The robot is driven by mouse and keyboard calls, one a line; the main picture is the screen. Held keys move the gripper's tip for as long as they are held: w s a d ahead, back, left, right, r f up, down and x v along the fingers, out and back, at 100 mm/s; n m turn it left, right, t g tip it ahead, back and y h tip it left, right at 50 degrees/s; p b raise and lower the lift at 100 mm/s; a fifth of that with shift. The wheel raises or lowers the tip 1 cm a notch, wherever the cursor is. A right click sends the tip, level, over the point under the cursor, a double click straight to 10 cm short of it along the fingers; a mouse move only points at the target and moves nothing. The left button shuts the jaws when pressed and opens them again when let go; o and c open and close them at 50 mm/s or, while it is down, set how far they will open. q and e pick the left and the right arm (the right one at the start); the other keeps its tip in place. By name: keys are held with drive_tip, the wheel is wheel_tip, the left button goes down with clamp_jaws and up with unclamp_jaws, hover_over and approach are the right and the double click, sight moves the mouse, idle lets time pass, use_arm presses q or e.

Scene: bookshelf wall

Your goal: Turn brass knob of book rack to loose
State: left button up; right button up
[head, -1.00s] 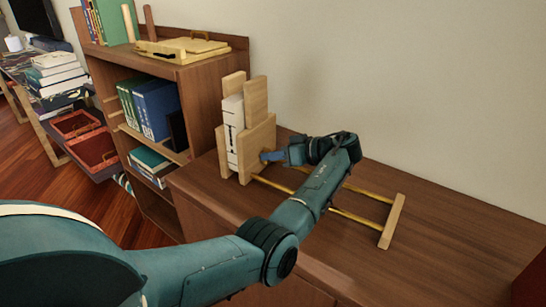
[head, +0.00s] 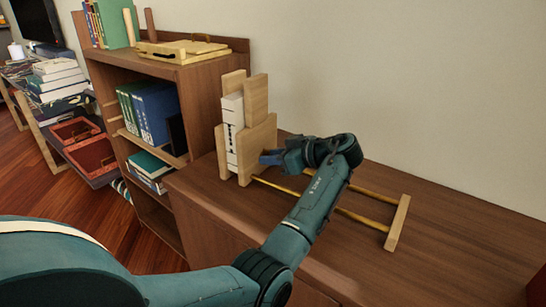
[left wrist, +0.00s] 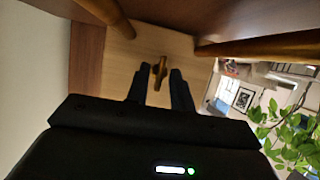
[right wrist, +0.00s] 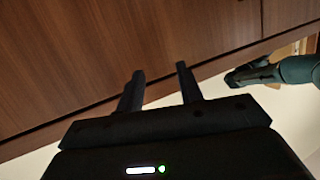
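The wooden book rack (head: 262,135) stands on the brown cabinet top, with white books (head: 231,130) between its upright boards. Two brass rods (head: 365,215) run from it to a wooden end bar (head: 397,224). In the left wrist view the brass knob (left wrist: 159,70) stands out from the rack's board (left wrist: 125,65). My left gripper (left wrist: 160,72) is open, its fingertips on either side of the knob with gaps visible. In the head view my left gripper (head: 270,158) is beside the rack's board and hides the knob. My right gripper (right wrist: 160,70) is open and empty, facing brown wood panels.
A bookshelf (head: 200,75) with books and a wooden tray (head: 182,50) on top stands left of the rack. The wall (head: 400,90) is close behind. The cabinet top (head: 460,245) is clear to the right.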

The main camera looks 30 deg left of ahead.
use_arm(q)
drive_tip(key=shift+o, duration=0.3)
use_arm(e)
drive_tip(key=shift+f, duration=0.2)
use_arm(q)
drive_tip(key=shift+d, duration=0.1)
drive_tip(key=v, duration=1.3)
use_arm(e)
drive_tip(key=shift+a, duration=0.1)
use_arm(q)
drive_tip(key=shift+s+f, duration=0.1)
drive_tip(key=shift+s, duration=0.05)
use_arm(e)
drive_tip(key=shift+s+f, duration=0.1)
drive_tip(key=shift+s, duration=0.1)
